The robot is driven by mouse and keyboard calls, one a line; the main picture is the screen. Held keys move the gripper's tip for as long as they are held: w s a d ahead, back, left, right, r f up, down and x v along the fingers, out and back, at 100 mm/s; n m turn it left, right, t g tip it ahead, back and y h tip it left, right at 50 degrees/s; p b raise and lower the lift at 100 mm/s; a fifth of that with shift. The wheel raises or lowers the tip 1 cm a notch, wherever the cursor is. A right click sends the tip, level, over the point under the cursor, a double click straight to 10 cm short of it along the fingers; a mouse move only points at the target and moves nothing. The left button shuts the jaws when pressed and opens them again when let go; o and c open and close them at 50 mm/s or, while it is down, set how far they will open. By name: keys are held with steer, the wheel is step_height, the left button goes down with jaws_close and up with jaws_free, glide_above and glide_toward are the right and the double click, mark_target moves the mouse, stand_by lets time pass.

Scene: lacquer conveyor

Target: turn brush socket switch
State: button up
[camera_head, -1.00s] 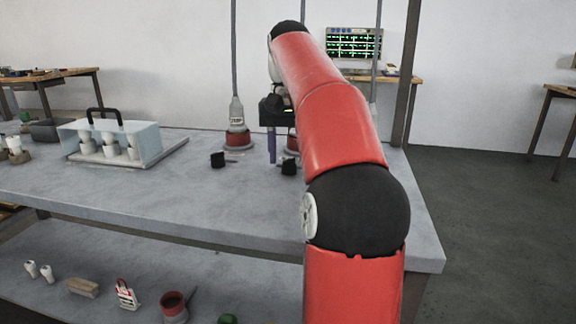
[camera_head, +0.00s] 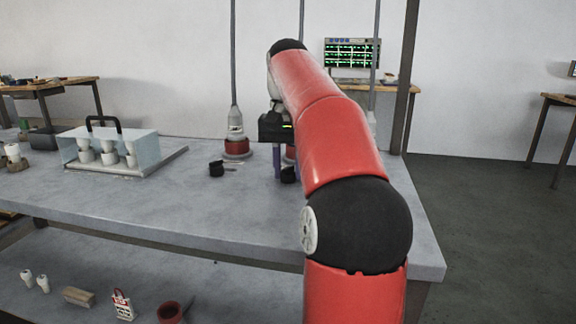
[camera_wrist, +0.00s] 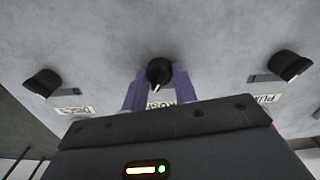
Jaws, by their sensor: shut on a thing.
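A black knob switch (camera_wrist: 159,72) with a white pointer mark stands on the grey surface in the middle of the wrist view. My gripper (camera_wrist: 160,80) has its two purple fingers on either side of this knob and is shut on it. A white label below the knob is partly hidden by the fingers; only a few letters show. In the head view my gripper (camera_head: 282,165) is low over the bench, and a black knob (camera_head: 289,174) shows beside the fingers.
Other black knobs stand to the left (camera_wrist: 42,82) and right (camera_wrist: 290,66) in the wrist view, each with a label. On the grey bench (camera_head: 150,205) are a clear rack (camera_head: 147,152) with white cups and a red-based hanging tool (camera_head: 236,147).

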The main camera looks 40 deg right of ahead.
steer(key=n+p, duration=0.2)
steer(key=shift+r+n, duration=0.15)
steer(key=shift+n, duration=0.25)
steer(key=n+p, duration=0.1)
steer(key=n, duration=0.1)
steer(key=shift+n+p, duration=0.3)
steer(key=shift+p, duration=0.05)
steer(key=n, duration=0.2)
steer(key=shift+n, duration=0.3)
steer(key=shift+f+n, duration=0.2)
steer(key=shift+n, duration=1.7)
steer(key=o, duration=1)
